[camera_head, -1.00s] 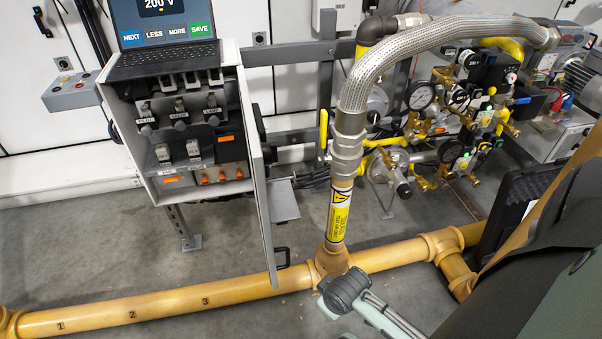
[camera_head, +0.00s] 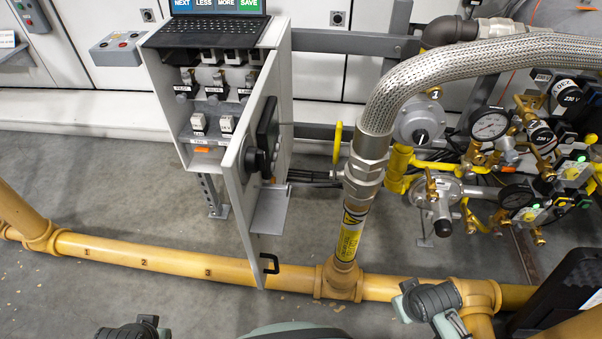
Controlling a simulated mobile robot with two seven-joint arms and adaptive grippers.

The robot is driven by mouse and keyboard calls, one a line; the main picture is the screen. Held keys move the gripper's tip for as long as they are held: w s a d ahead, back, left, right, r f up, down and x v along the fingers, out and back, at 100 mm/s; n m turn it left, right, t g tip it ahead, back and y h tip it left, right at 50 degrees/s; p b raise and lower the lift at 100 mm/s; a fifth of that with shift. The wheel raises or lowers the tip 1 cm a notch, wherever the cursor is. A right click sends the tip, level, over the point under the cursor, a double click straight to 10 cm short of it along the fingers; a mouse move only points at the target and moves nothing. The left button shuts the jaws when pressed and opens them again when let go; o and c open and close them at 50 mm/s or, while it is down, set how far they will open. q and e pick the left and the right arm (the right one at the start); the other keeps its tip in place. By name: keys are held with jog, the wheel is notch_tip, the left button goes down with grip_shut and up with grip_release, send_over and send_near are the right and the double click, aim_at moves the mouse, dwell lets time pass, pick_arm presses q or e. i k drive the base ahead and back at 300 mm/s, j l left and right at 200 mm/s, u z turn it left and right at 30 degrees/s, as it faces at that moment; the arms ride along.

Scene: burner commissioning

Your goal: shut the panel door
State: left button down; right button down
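The panel door (camera_head: 246,205) stands open on the grey-white panel cabinet (camera_head: 287,95), swung out toward me from the cabinet's right side. A small black handle (camera_head: 270,263) is at its lower free corner. A dark fitting (camera_head: 264,138) and a grey shelf-like plate (camera_head: 271,210) show at the door's right side. The cabinet's front is open, with labelled switches (camera_head: 214,85) inside, partly hidden behind the door. Neither gripper can be made out. Only dark and pale-green parts of my arms show along the bottom edge, clear of the door in the picture.
A laptop (camera_head: 210,30) sits on the cabinet. A yellow pipe (camera_head: 120,252) runs low across the floor in front. A braided hose (camera_head: 450,65) and a valve train with gauges (camera_head: 490,125) are to the right.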

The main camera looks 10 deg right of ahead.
aim_at(261, 206)
jog(key=k+l+z, duration=0.2)
jog(key=k, duration=0.25)
jog(key=k+z, duration=0.2)
jog(key=k, duration=0.2)
jog(key=i+j, duration=0.1)
jog(key=i, duration=0.25)
